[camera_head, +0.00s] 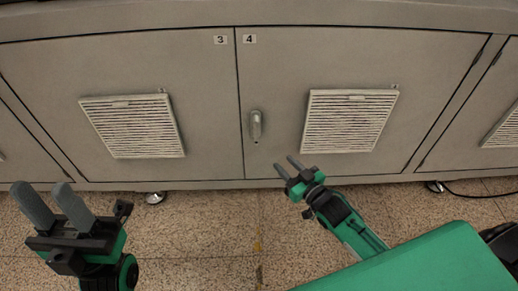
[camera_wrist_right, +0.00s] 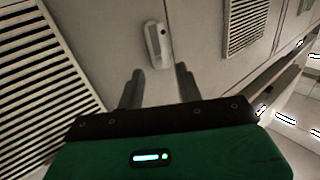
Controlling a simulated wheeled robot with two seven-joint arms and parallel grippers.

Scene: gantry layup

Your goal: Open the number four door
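The number four door (camera_head: 365,75) is a grey cabinet panel right of the centre seam, marked with a small "4" label (camera_head: 249,39). It looks closed, flush with the number three door (camera_head: 150,60). Its handle (camera_head: 256,126) is a small light grey latch near the seam; it also shows in the right wrist view (camera_wrist_right: 157,42), beyond the fingers. My right gripper (camera_head: 287,165) is open and empty, below and right of the handle, apart from it. It also shows in the wrist view (camera_wrist_right: 160,82). My left gripper (camera_head: 50,200) is open and empty at the lower left, far from the handle.
Louvred vents (camera_head: 348,120) and (camera_head: 133,126) sit on both doors. The cabinet stands on short feet (camera_head: 155,198) above a speckled tile floor (camera_head: 200,235). A black cable (camera_head: 475,194) lies at the right. The floor between my grippers is clear.

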